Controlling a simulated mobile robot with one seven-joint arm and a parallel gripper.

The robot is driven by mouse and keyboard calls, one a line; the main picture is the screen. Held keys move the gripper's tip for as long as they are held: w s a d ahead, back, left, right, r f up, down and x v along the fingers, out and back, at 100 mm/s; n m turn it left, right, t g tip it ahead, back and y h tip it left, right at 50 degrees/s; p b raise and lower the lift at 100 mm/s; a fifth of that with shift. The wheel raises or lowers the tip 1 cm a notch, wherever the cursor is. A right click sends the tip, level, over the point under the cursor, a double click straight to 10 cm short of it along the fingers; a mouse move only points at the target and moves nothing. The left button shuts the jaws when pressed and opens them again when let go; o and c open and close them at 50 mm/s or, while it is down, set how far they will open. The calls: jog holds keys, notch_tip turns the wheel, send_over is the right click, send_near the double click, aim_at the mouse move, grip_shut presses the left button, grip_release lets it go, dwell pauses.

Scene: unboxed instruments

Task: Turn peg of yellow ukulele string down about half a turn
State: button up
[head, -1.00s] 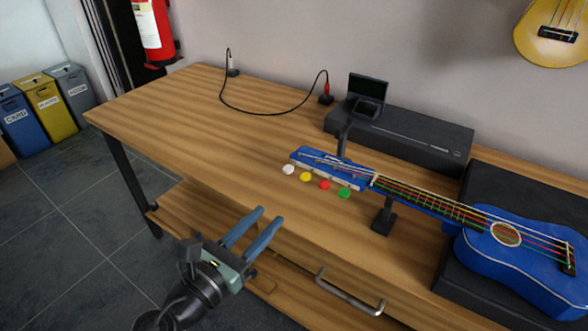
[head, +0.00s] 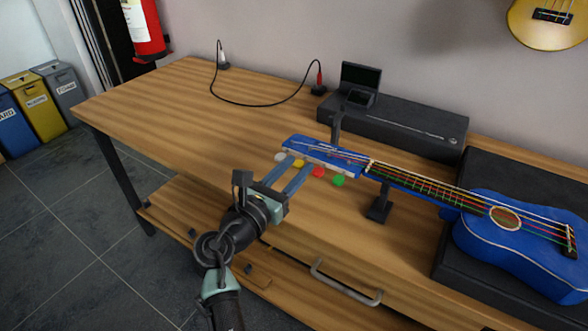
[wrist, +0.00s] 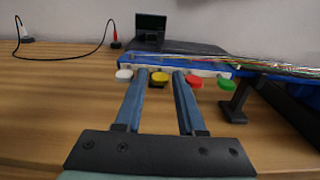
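A blue ukulele (head: 480,242) lies along the table with its neck pointing left, headstock (head: 310,145) propped above the tabletop. Four coloured pegs sit along the near edge of the headstock: white (head: 281,158), yellow (head: 299,164), red (head: 318,172) and green (head: 338,180). In the wrist view the yellow peg (wrist: 159,78) shows between the fingertips of my gripper (wrist: 162,76), with white (wrist: 124,75) to the left and red (wrist: 195,83) to the right. My gripper (head: 297,162) is open, its fingers level and reaching toward the headstock. Whether the fingers touch the yellow peg I cannot tell.
A dark stand (head: 378,208) supports the neck. A black box (head: 415,133) with a small screen (head: 360,77) stands behind, and a black cable (head: 250,104) lies at the back. A drawer handle (head: 345,285) juts from the table's front. The tabletop's left part is clear.

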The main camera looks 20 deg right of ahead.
grip_shut()
jog(key=shift+m, duration=0.3)
